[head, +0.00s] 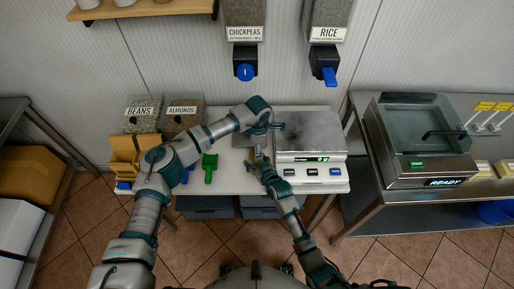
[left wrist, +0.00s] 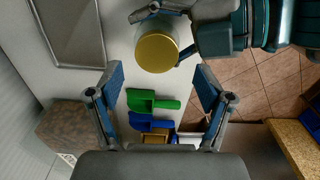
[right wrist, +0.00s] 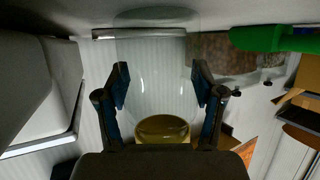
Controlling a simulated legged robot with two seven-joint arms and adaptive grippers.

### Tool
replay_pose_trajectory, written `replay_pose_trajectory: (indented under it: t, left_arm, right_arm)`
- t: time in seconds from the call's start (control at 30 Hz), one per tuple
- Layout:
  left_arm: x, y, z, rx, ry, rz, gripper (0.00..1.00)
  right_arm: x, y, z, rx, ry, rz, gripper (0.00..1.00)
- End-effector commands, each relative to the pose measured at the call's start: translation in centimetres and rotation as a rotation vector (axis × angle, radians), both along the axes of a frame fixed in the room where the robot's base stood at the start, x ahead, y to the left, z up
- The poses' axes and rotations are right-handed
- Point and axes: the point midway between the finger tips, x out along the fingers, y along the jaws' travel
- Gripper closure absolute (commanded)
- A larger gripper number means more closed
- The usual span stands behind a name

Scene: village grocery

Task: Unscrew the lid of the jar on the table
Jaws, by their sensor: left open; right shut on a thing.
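The clear glass jar (right wrist: 155,85) with a gold lid (left wrist: 157,53) is at the table's middle. My right gripper (right wrist: 160,85) is shut on the jar's glass body, one finger on each side. The lid shows at the lower middle of the right wrist view (right wrist: 162,128). In the left wrist view I see the lid from above, round and on the jar. My left gripper (left wrist: 160,80) is open and empty above the table, its fingers apart and the lid beyond them. In the head view my arms largely hide the jar.
A green scoop (left wrist: 152,101) and a blue scoop (left wrist: 150,122) lie near the jar. A scale (head: 310,158) stands right of it. Beans (head: 142,115) and almonds (head: 183,114) bins stand at the back left. Chickpeas (head: 244,35) and rice (head: 326,30) dispensers hang above.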

Motion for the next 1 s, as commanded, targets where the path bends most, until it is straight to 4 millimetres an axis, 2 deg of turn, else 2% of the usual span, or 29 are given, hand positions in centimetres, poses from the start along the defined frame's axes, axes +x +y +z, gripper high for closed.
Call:
replay_pose_trajectory:
  t: [0.4,0.57,0.67,1.0]
  left_arm:
    - [0.1,0.1,2.7,-0.005,-0.013,-0.684,0.22]
    - [0.2,0.4,3.1,-0.002,-0.015,-0.82,0.22]
    - [0.3,0.5,2.4,-0.001,-0.013,-0.844,0.22]
    - [0.4,0.4,-2.8,-0.002,-0.014,-0.843,0.22]
  right_arm:
    - [0.0,0.0,0.0,0.0,-0.001,0.0,1.0]
    - [0.0,0.0,0.0,0.0,-0.001,0.0,1.0]
    - [0.0,0.0,0.0,0.0,-0.001,0.0,1.0]
    - [0.0,0.0,0.0,0.0,-0.001,0.0,1.0]
